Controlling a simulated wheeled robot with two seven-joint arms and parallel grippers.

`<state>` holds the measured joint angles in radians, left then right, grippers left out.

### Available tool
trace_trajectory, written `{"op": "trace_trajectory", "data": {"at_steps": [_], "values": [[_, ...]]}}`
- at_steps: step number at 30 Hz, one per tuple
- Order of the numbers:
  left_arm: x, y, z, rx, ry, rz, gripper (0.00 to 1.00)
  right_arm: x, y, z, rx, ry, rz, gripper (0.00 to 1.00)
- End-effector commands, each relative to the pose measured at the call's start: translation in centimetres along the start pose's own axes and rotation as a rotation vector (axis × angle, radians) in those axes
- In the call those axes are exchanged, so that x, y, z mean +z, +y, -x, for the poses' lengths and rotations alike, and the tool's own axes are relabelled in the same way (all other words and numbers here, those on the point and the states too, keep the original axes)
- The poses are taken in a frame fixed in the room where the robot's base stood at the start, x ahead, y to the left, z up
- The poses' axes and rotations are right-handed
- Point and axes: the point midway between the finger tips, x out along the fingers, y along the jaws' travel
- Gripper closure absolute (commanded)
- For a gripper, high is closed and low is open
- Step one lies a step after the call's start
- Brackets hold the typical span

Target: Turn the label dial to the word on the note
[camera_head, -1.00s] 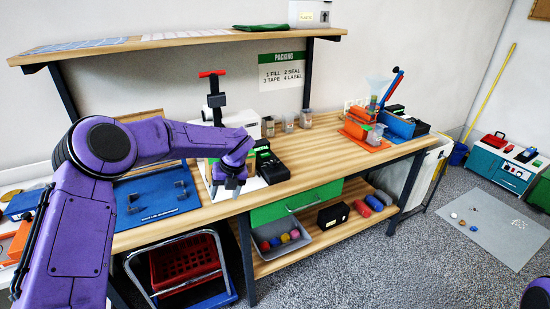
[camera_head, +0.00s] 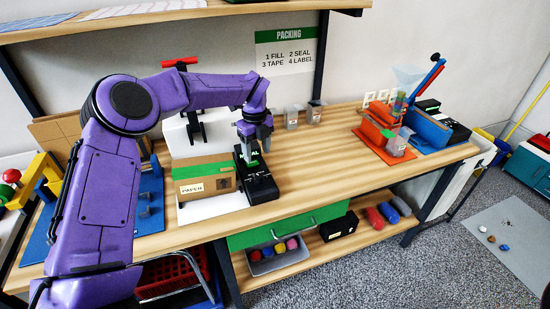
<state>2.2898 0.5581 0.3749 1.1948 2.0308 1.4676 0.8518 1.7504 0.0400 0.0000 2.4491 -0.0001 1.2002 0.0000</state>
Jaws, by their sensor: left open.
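The label dial device (camera_head: 262,188) is a small black unit at the right end of the white packing stand. Its green lettering is partly covered by my gripper; the visible letters look like the end of "METAL". The dial itself is hidden or too small to make out. A pale note (camera_head: 192,188) reading "PAPER" is on the front of a cardboard box with a green band (camera_head: 204,170), just left of the device. My left gripper (camera_head: 252,152) is open, pointing down over the back of the device; I cannot tell whether it touches. My right gripper is out of view.
A red-handled press (camera_head: 180,63) stands behind the box. Grey cups (camera_head: 291,118) stand right of the gripper. An orange and blue station (camera_head: 385,132) is farther right. The bench (camera_head: 330,155) between is clear. A shelf (camera_head: 190,18) overhangs the back.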

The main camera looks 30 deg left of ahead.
Motion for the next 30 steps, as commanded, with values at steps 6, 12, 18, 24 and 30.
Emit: {"op": "trace_trajectory", "data": {"at_steps": [6,12,18,24,30], "values": [[-0.6,0.5,-0.8,-0.005,-0.002,-0.008,0.39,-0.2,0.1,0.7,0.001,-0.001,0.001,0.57],[-0.9,0.7,-5.0,-0.009,-0.002,-0.011,0.39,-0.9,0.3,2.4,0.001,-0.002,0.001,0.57],[-0.4,-0.2,-9.1,0.0,-0.002,-0.009,0.39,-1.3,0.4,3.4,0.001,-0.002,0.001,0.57],[-0.2,-0.4,-10.6,0.0,-0.002,-0.008,0.39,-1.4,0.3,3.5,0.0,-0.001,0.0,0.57],[-0.2,-0.3,-10.6,0.0,-0.001,-0.007,0.48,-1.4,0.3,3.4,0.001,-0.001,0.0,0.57]]}}
